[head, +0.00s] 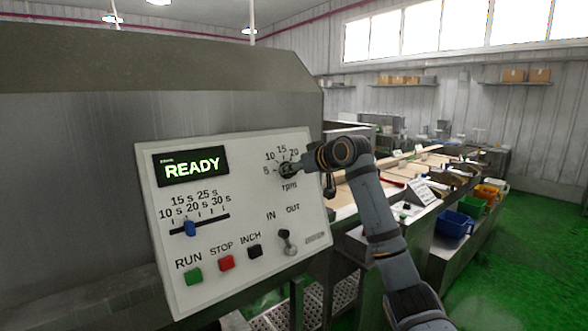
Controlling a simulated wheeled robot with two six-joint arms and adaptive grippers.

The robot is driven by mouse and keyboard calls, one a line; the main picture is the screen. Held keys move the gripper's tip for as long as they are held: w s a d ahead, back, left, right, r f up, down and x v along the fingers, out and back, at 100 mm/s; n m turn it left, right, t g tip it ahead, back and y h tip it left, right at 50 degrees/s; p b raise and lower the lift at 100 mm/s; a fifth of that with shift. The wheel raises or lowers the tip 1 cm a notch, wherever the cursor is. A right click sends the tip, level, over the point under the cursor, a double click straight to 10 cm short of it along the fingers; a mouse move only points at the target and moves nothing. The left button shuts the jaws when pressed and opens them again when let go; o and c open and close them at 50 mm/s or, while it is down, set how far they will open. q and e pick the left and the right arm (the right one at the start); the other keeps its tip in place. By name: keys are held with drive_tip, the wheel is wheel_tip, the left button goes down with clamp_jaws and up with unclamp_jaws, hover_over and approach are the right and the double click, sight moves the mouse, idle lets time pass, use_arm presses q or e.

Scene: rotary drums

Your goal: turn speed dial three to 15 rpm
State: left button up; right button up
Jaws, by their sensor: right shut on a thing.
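The rpm speed dial (286,170) sits at the upper right of a tilted white control panel (200,258). Its scale reads 5, 10, 15 and 20 around the top, with "rpm" below. My right gripper (293,170) comes in from the right and is shut on the dial. The gripper and wrist cover part of the dial, so I cannot tell where its pointer stands. The panel's display (192,166) reads READY in green. My left gripper is not in view.
The panel also has a blue time slider (190,228), a green RUN button (194,276), a red STOP button (226,263), a black INCH button (255,251) and an IN/OUT lever (287,242). Benches with blue bins (453,224) stand behind my arm. Green floor is clear at right.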

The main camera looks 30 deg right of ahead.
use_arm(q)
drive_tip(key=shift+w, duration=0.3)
use_arm(e)
drive_tip(key=shift+m, duration=0.4)
drive_tip(key=m, duration=0.3)
drive_tip(key=shift+d+m+b, duration=0.1)
drive_tip(key=shift+m+b, duration=0.2)
drive_tip(key=m, duration=0.3)
drive_tip(key=shift+m+b, duration=0.3)
drive_tip(key=shift+b, duration=0.05)
drive_tip(key=m+b, duration=0.1)
drive_tip(key=m, duration=0.2)
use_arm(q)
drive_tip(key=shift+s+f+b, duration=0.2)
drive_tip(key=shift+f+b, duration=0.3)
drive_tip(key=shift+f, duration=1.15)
use_arm(e)
drive_tip(key=shift+d+m+y, duration=0.1)
drive_tip(key=shift+m+y, duration=0.2)
drive_tip(key=shift+m, duration=1.9)
